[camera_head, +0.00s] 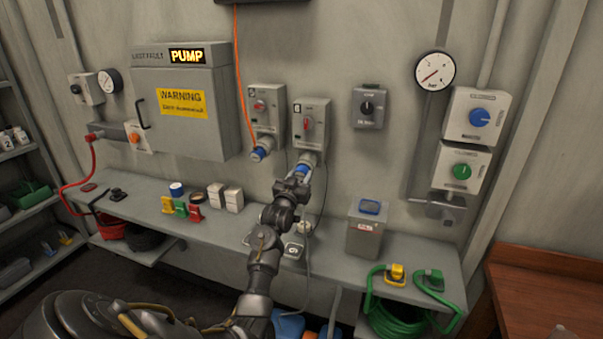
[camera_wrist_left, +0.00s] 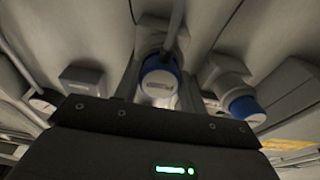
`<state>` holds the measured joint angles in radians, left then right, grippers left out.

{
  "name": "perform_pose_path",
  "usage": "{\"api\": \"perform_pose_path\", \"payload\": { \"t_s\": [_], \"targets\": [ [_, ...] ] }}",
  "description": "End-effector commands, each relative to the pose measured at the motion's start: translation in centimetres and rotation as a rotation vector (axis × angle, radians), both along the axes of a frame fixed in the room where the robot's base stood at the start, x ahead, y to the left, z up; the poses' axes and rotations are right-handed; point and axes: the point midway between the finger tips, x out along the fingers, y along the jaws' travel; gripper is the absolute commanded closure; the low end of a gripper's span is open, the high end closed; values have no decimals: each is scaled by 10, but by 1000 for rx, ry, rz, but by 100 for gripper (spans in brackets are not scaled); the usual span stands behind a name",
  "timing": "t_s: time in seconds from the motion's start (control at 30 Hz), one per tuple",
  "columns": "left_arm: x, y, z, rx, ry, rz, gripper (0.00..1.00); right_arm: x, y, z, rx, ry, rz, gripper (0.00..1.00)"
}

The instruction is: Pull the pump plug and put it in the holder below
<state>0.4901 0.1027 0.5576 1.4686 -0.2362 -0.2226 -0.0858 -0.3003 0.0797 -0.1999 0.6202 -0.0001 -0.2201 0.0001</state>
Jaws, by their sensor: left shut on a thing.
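A blue-collared plug (camera_head: 302,170) sits at the socket under the right-hand grey switch box (camera_head: 311,128), which has a red handle. My left gripper (camera_head: 299,177) reaches up from below and is shut on this plug. In the left wrist view the blue-ringed plug (camera_wrist_left: 160,78) is in the middle, between the fingers. I cannot tell whether it is fully seated. A grey cable hangs beside my arm. A second blue plug (camera_head: 262,148) with an orange cable is under the left switch box (camera_head: 265,107). The holder cannot be made out surely; my arm covers part of the shelf below.
The grey shelf (camera_head: 405,245) runs along the wall below. On it stand a grey box (camera_head: 367,232), white blocks (camera_head: 225,197), and coloured plugs (camera_head: 180,208). A cabinet (camera_head: 182,105) reads PUMP. A green hose (camera_head: 395,320) hangs at right, beside a wooden table (camera_head: 540,300).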

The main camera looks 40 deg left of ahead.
Motion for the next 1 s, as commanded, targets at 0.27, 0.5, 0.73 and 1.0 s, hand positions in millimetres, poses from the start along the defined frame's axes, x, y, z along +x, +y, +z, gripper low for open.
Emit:
{"api": "perform_pose_path", "payload": {
  "t_s": [0.27, 0.5, 0.73, 1.0],
  "targets": [
    [-3, -1, 1, 0, -1, 0, 96, 0, 0, 3, 0, 0, 0, 64],
    [-12, -4, -1, 1, -1, 0, 96, 0, 0, 9, 0, 0, 0, 64],
    [-20, -7, -3, 0, 0, 0, 96, 0, 0, 14, 0, 0, 0, 64],
    [-30, -11, -5, 0, 0, 0, 96, 0, 0, 20, 0, 0, 0, 64]
  ]
}}
